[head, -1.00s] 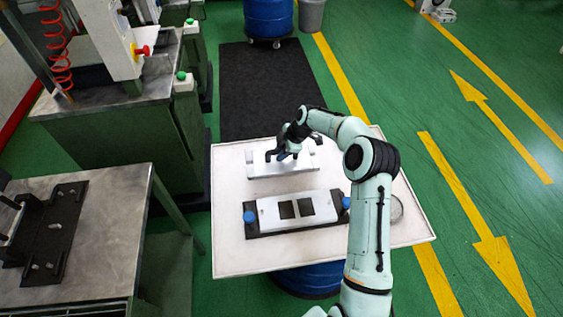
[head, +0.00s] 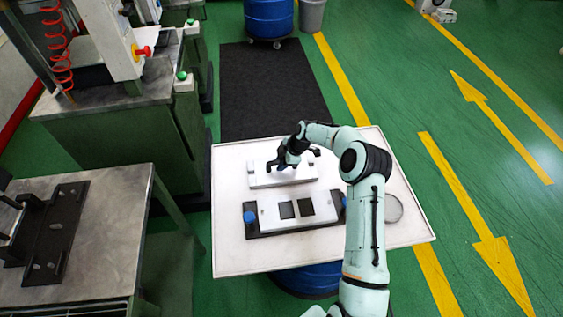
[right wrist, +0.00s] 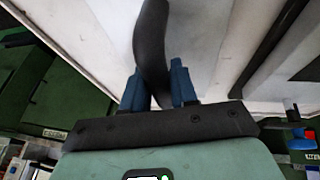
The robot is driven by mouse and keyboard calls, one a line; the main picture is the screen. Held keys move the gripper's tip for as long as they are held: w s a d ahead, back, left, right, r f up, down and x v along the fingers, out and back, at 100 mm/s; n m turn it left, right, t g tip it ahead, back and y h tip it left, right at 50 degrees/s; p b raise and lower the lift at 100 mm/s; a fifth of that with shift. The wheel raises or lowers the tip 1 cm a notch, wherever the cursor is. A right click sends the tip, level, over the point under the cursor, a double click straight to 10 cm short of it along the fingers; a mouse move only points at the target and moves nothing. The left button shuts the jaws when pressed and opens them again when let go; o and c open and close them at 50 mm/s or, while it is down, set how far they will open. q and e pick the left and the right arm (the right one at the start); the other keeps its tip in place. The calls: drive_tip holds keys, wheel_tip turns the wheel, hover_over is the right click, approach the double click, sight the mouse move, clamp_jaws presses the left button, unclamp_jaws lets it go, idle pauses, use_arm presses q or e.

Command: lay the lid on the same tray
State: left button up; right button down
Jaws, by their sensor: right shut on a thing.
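The lid (head: 262,182) is a long pale plate at the back of the white table top. My right gripper (head: 281,165) is above its middle. In the right wrist view the blue fingers (right wrist: 157,82) are shut on a dark curved handle (right wrist: 150,38), apparently the lid's. I cannot tell whether the lid is clear of the table. The tray (head: 262,233) has a dark base and lies just in front of the lid. On it is a pale mould plate (head: 268,214) with two dark square openings. Blue knobs (head: 250,217) stand at its ends. My left gripper is out of view.
The white table top (head: 230,258) has free room in front of the tray. A round, clear dish (head: 394,208) lies at its right, beside my right arm. A metal bench (head: 110,225) with a dark fixture stands at the left. A machine is behind it.

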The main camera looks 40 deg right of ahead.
drive_tip(key=c, duration=0.9)
unclamp_jaws()
drive_tip(key=shift+s+r, duration=0.1)
drive_tip(key=shift+r, duration=0.2)
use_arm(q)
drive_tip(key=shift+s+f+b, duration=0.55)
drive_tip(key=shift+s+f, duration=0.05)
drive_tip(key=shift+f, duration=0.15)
use_arm(e)
drive_tip(key=v, duration=1.1)
drive_tip(key=shift+s+r, duration=0.15)
drive_tip(key=shift+r, duration=0.1)
drive_tip(key=shift+f, duration=0.1)
